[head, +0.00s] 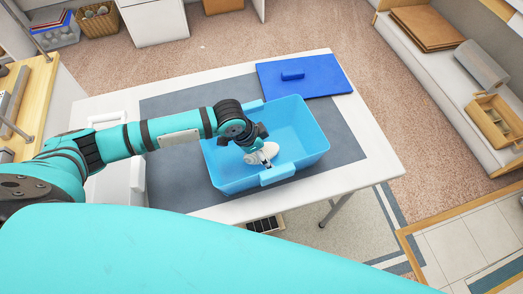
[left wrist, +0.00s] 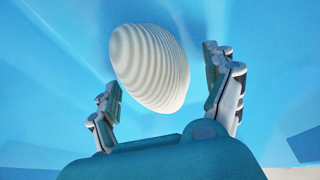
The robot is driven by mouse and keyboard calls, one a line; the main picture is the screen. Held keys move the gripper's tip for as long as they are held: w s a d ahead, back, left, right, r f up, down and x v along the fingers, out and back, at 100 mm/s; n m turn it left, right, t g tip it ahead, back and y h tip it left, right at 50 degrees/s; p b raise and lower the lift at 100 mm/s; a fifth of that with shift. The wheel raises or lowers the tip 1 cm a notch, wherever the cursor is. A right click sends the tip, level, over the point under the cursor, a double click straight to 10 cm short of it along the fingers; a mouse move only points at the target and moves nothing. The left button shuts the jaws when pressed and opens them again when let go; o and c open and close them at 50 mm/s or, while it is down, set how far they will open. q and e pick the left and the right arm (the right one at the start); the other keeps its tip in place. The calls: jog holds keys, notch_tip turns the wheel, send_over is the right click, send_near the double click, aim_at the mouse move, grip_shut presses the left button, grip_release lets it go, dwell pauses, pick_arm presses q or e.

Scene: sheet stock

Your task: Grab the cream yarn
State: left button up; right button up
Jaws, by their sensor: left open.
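The cream yarn (left wrist: 150,68) is a ridged, off-white ball in the left wrist view. It lies inside the light blue bin (head: 305,140), which stands on the white table. My left gripper (left wrist: 168,90) is open, with one finger on each side of the near end of the yarn. I see a gap between the yarn and the right finger; contact at the left finger cannot be told. In the head view my left gripper (head: 262,155) reaches down into the bin, and a cream patch shows by its fingers. My right gripper is not in view.
A dark blue lid (head: 325,75) with a handle lies behind the bin on the grey mat (head: 175,178). The bin walls surround my left gripper. A white container (head: 120,180) stands left on the table. The table's right end (head: 365,170) is clear.

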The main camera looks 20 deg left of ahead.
pick_arm(q)
jog(key=shift+f, duration=0.1)
jog(key=c, duration=1.2)
jog(key=shift+c, duration=0.2)
